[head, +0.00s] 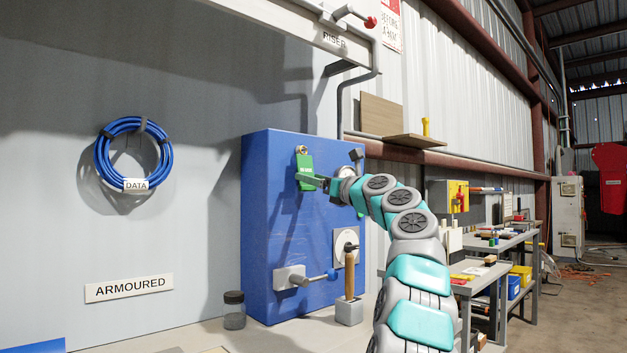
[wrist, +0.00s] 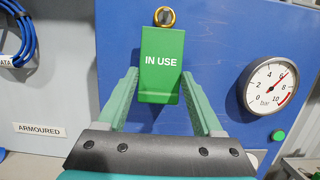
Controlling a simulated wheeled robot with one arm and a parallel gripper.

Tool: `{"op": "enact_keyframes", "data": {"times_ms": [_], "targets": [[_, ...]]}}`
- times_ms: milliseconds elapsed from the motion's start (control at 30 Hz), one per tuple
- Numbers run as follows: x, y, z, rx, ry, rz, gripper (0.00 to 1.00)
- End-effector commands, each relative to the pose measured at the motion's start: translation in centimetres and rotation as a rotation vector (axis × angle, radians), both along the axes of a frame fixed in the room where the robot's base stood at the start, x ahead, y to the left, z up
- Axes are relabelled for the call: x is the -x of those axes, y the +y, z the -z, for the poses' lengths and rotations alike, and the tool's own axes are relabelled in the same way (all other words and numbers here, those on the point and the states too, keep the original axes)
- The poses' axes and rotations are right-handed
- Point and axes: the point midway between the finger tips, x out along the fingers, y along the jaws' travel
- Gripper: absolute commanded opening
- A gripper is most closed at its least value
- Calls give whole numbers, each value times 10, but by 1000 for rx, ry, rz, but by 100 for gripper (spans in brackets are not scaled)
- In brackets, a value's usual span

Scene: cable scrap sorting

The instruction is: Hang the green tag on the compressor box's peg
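The green tag (wrist: 162,60) reads IN USE and hangs upright in front of the blue compressor box (wrist: 220,30). A brass-coloured ring (wrist: 163,16) shows at its top. Whether the peg passes through the ring I cannot tell; the peg is not clearly visible.
A round pressure gauge (wrist: 270,86) and a green button (wrist: 278,135) are on the box to the right. A lever with a blue knob (head: 331,275) sticks out low on the box. A wooden handle (head: 349,272) stands before it. A jar (head: 234,313) stands left.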

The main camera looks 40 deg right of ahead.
Motion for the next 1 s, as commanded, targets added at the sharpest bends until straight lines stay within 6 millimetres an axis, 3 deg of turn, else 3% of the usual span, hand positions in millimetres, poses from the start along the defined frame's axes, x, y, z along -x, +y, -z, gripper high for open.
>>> {"op": "enact_keyframes", "data": {"times_ms": [33, 267, 667, 1000], "targets": [[0, 0, 0, 0, 0, 0, 74], [0, 0, 0, 0, 0, 0, 100], [5, -1, 2, -1, 1, 1, 100], [40, -3, 8, -1, -3, 0, 100]]}}
